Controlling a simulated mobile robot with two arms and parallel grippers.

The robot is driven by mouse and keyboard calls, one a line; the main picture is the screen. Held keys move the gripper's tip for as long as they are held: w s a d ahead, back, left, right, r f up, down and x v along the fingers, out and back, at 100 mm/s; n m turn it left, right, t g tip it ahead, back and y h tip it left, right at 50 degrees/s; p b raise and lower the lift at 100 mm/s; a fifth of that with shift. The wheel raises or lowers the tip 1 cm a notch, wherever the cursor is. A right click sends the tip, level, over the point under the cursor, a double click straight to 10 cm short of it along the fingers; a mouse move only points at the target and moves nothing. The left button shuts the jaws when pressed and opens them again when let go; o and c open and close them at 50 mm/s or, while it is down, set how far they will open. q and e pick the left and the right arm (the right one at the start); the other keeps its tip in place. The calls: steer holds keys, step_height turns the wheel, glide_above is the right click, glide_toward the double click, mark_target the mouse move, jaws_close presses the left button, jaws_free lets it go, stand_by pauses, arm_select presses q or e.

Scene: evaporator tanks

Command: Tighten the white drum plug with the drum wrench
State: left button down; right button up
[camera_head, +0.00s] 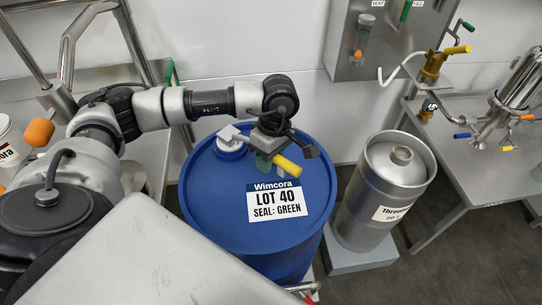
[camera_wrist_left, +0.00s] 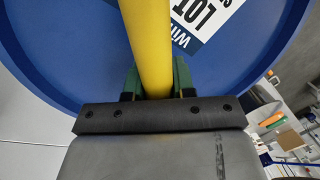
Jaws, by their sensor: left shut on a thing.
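The blue drum (camera_head: 205,180) stands upright in the middle of the head view, with a label reading "LOT 40 SEAL: GREEN" on its lid. The white drum plug (camera_head: 230,148) is near the lid's far left edge. The drum wrench has a yellow handle (camera_head: 287,164) and a pale head (camera_head: 233,133) that appears over the plug; I cannot tell whether it is seated. My left gripper (camera_head: 264,160) is shut on the wrench above the lid. In the left wrist view the yellow handle (camera_wrist_left: 145,40) runs between its green fingers (camera_wrist_left: 155,80). My right gripper is out of view.
A steel keg (camera_head: 384,185) stands close right of the drum on a low plinth. A steel bench (camera_head: 465,185) with pipework and valves is at the right. A wall panel (camera_head: 385,40) hangs behind. A metal bench with rails (camera_head: 150,145) is at left.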

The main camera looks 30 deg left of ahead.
arm_select(q)
steer(key=shift+s+a+m, duration=0.15)
steer(key=shift+s+m, duration=0.45)
steer(key=shift+s, duration=0.1)
steer(key=shift+s+b, duration=0.1)
steer(key=shift+b, duration=0.25)
steer(key=shift+s+a+m, duration=0.2)
steer(key=shift+s+m, duration=0.4)
steer(key=shift+m, duration=0.1)
steer(key=shift+b, duration=0.3)
steer(key=shift+w+n, duration=0.25)
steer(key=shift+n, duration=0.05)
steer(key=shift+r, duration=0.1)
